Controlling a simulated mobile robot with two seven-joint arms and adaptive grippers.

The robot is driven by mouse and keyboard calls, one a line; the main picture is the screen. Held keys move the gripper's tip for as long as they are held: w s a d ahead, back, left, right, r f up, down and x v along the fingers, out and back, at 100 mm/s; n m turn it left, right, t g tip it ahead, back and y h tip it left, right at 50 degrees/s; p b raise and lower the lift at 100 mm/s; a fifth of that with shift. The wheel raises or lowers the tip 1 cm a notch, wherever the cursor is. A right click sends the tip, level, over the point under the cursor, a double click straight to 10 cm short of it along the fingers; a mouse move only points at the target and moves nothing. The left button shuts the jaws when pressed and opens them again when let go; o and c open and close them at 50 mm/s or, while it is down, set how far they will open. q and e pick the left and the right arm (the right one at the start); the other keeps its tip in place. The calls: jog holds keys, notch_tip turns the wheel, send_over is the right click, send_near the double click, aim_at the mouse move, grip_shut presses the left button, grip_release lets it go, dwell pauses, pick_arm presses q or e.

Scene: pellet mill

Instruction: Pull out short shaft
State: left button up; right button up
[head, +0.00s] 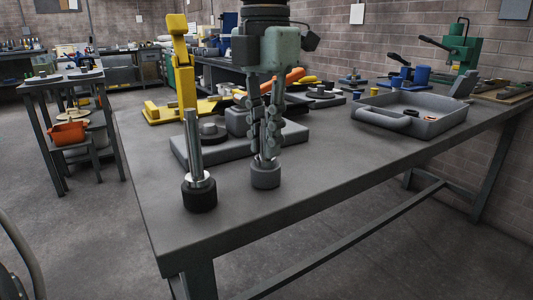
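My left gripper (265,155) comes down from the top centre, fingers pointing straight down. Its fingertips are closed in on the short shaft (266,160), which stands in a grey round holder (265,176) on the workbench. Most of the short shaft is hidden by the fingers; a bit of bright metal shows just above the holder. A taller metal shaft (194,145) stands upright in a black round holder (199,196) to the left, apart from the gripper. My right gripper is not in view.
A grey block fixture (193,155) lies just behind the shafts, with a yellow upright tool (183,70) behind it. A grey tray (448,117) with small parts sits at right. The workbench (330,190) is clear between holders and tray; its front edge is near.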

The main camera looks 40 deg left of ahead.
pick_arm(q)
grip_shut()
jog(key=shift+r, duration=0.2)
jog(key=shift+r+p, duration=2.4)
jog(key=shift+r, duration=0.45)
grip_release()
grip_shut()
